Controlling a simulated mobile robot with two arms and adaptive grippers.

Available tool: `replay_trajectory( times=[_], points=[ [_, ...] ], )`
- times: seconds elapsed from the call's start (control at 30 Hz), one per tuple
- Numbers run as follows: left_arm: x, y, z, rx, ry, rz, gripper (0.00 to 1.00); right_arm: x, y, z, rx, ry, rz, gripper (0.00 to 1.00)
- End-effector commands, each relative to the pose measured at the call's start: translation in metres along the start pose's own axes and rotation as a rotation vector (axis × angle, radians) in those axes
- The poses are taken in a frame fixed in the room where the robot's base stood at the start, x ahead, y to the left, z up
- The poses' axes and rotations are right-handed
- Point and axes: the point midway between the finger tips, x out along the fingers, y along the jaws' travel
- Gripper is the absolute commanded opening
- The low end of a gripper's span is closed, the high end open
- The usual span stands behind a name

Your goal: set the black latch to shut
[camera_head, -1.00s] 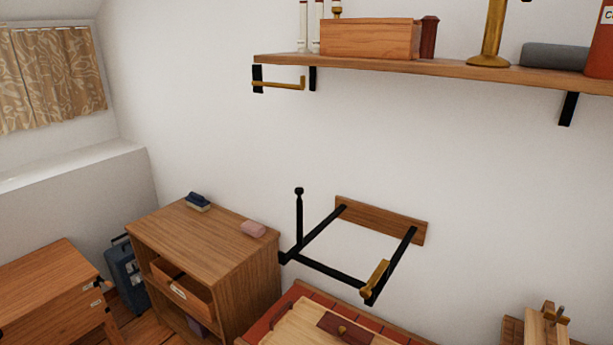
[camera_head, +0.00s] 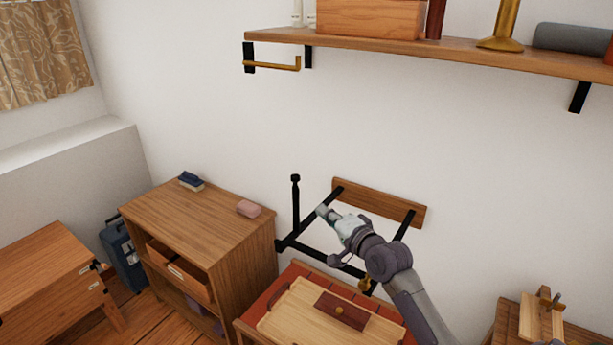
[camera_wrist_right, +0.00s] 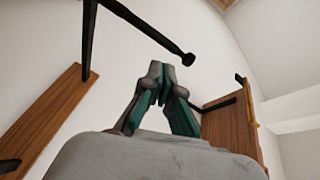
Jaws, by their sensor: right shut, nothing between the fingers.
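The black latch (camera_head: 295,203) is a thin rod with a knob on its end. It stands upright at the front left corner of a black frame (camera_head: 320,258), which juts from a wooden board (camera_head: 380,203) on the wall. My right gripper (camera_head: 323,211) is shut and empty, just right of the latch, over the frame. In the right wrist view the latch's rod and knob (camera_wrist_right: 150,32) pass above the closed fingertips (camera_wrist_right: 164,72), with no contact visible. My left gripper is out of view.
A brass piece (camera_head: 365,284) sits at the frame's right front corner, partly behind my right arm. A wooden cabinet (camera_head: 190,225) stands left of the frame. A loaded shelf (camera_head: 430,48) hangs above. Below is a red-topped surface with a wooden tray (camera_head: 280,322).

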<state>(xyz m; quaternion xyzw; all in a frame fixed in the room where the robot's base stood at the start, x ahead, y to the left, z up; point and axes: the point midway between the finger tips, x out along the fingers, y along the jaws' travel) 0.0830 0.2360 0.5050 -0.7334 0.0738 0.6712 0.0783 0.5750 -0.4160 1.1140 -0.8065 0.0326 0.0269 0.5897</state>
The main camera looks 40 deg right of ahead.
Motion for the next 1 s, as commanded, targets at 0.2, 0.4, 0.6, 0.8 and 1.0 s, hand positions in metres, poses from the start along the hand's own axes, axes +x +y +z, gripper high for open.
replay_trajectory(
  times=[0.2, 0.4, 0.6, 0.8, 1.0],
  points=[
    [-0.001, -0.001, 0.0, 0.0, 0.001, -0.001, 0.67, 0.009, -0.031, -0.054, 0.171, 0.101, -0.129, 0.0],
    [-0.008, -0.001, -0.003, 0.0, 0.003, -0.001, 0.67, 0.03, -0.037, -0.06, 0.181, 0.106, -0.136, 0.0],
    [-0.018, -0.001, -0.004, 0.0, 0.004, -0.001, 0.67, 0.072, -0.043, -0.065, 0.178, 0.105, -0.135, 0.0],
    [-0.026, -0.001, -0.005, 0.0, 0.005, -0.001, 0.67, 0.109, -0.047, -0.067, 0.177, 0.105, -0.133, 0.0],
    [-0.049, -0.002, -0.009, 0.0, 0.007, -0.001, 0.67, 0.099, -0.051, -0.038, 0.179, 0.104, -0.133, 0.0]
  ],
)
